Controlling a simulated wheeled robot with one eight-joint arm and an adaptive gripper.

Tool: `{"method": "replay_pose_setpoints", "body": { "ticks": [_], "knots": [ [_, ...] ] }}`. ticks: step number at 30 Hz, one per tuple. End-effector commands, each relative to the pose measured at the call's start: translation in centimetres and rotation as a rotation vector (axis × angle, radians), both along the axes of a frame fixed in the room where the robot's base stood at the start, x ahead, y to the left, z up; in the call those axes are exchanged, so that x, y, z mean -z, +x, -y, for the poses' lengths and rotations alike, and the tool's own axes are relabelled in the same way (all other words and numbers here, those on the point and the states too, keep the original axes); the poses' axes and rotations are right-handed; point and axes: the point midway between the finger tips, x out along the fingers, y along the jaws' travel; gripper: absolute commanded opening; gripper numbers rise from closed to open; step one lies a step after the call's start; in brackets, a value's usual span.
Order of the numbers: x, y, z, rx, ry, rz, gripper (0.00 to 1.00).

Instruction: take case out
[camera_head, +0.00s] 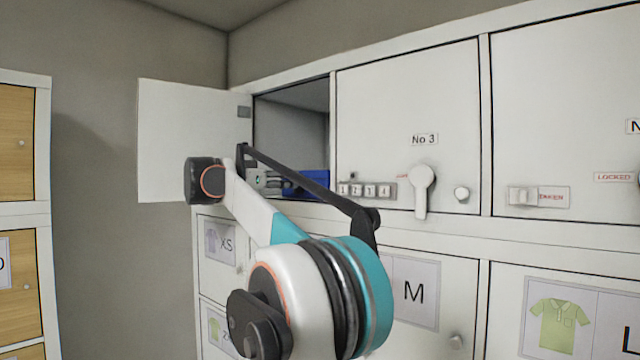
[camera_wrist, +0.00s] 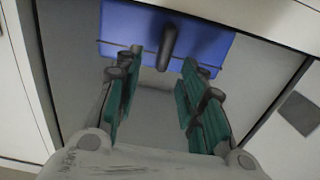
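A blue case (camera_head: 316,184) lies inside an open locker compartment (camera_head: 290,122), partly hidden by my arm in the head view. In the wrist view the blue case (camera_wrist: 215,45) fills the top middle, with a dark handle (camera_wrist: 168,45) on its near face. My gripper (camera_wrist: 158,78) is open, its two green-padded fingers apart and pointing at the case. The handle lies in line with the gap between the fingers. The fingers look empty.
The compartment's white door (camera_head: 180,140) stands open at the left. To the right is a closed No 3 door (camera_head: 405,110) with a handle and number dials. Closed lockers with size labels (camera_head: 415,292) are below. A wooden-fronted cabinet (camera_head: 16,145) stands at the far left.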

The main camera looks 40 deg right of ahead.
Motion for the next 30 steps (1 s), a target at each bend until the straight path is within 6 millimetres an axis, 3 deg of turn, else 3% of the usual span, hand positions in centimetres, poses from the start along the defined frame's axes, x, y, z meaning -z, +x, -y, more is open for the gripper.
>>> {"method": "replay_pose_setpoints", "body": {
  "ticks": [5,14,21,26,30],
  "knots": [
    [-0.3,0.2,1.1,0.002,0.0,0.0,0.37],
    [-0.5,0.8,5.0,0.002,0.0,0.0,0.37],
    [-0.4,0.8,5.2,0.0,0.001,0.0,0.37],
    [-0.4,0.8,5.2,0.0,0.001,0.0,0.0],
    [-0.4,0.8,5.2,0.0,0.001,0.0,0.0]
  ]
}}
